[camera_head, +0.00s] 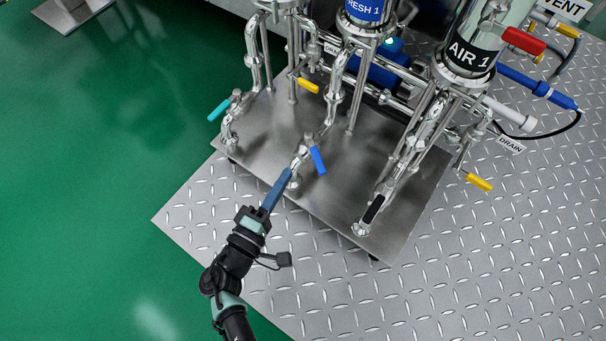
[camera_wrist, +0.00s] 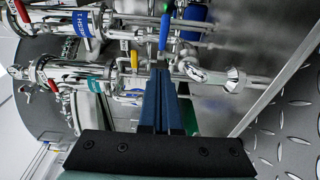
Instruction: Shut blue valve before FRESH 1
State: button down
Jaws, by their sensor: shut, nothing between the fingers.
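The blue valve handle (camera_head: 318,160) sits on the bent steel pipe below the cylinder labelled FRESH 1 (camera_head: 366,9). It points toward the lower right, at an angle to its pipe. My gripper (camera_head: 286,174) is shut and empty, with its long blue fingers just left of the handle and near the pipe's lower end. In the wrist view the handle (camera_wrist: 164,31) stands beyond my fingertips (camera_wrist: 161,72). The FRESH 1 label (camera_wrist: 82,22) is at upper left there. I cannot tell whether the fingers touch the pipe or handle.
A teal handle (camera_head: 219,110) is to the left and a black handle (camera_head: 374,208) to the right, by the AIR 1 cylinder (camera_head: 472,52). Yellow handles (camera_head: 308,85) (camera_head: 479,182) stick out nearby. Pipes crowd the steel base plate (camera_head: 270,125). The tread-plate floor (camera_head: 330,270) in front is clear.

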aim_at(313, 157)
jog(key=d, duration=0.1)
jog(key=w+d+b, duration=0.1)
jog(key=w+d, duration=0.1)
jog(key=d, duration=0.1)
jog(key=shift+d, duration=0.1)
jog(key=shift+s+d, duration=0.15)
